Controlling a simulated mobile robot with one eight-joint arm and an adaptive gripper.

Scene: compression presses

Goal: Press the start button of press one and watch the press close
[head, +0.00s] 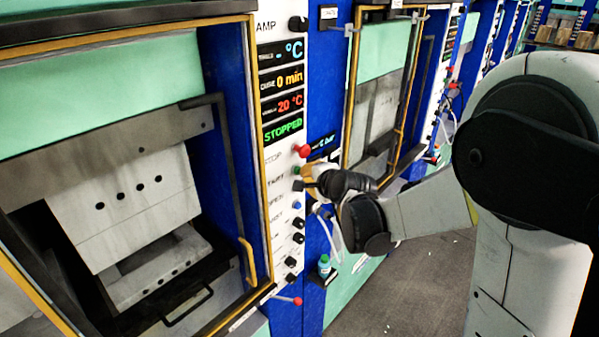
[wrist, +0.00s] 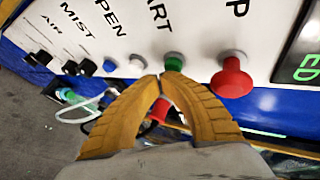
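Press one's control panel (head: 285,60) is at the left of centre in the head view, and its display (head: 283,129) reads STOPPED in green. The green start button (wrist: 174,62) sits beside the red stop button (wrist: 231,80) in the wrist view. The start button also shows in the head view (head: 297,170). My gripper (wrist: 160,77) has its yellow fingers brought together and empty, with the tips right by the green button. I cannot tell whether they touch it. The press chamber (head: 130,200) shows pale metal blocks inside, with a dark gap around the lower one.
The blue open button (wrist: 109,66) and dark mist and air knobs (wrist: 70,67) lie left of the start button in the wrist view. A small bottle (head: 324,265) stands on a ledge below. More presses (head: 385,90) line the right; grey floor (head: 410,290) is clear.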

